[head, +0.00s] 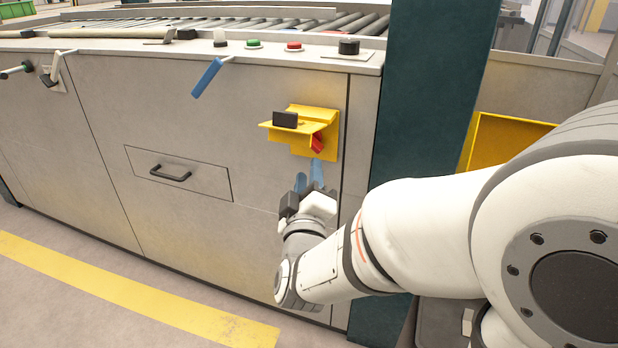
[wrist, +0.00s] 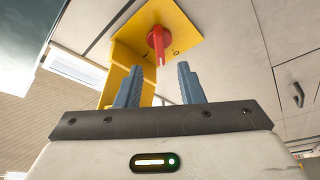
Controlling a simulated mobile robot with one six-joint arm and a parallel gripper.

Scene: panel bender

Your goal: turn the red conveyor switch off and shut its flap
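The red switch (head: 317,142) sits on a yellow plate on the grey machine front. In the wrist view its red handle (wrist: 158,42) points toward my gripper, with small dark marks beside it on the plate. The yellow flap (head: 272,126) with a dark grip (head: 285,119) stands open, sticking out above the switch. In the wrist view a yellow part (wrist: 122,62) shows left of the handle. My gripper (head: 316,168) is just below the switch, its blue fingers pointing up. In the wrist view the fingers (wrist: 158,72) are apart with nothing between them, short of the handle.
A blue lever (head: 208,77) sticks out at the upper left, below a ledge with green (head: 253,44) and red (head: 293,47) buttons and a black knob (head: 349,46). A drawer with a dark handle (head: 170,173) is to the left. A dark green post (head: 425,95) stands at right.

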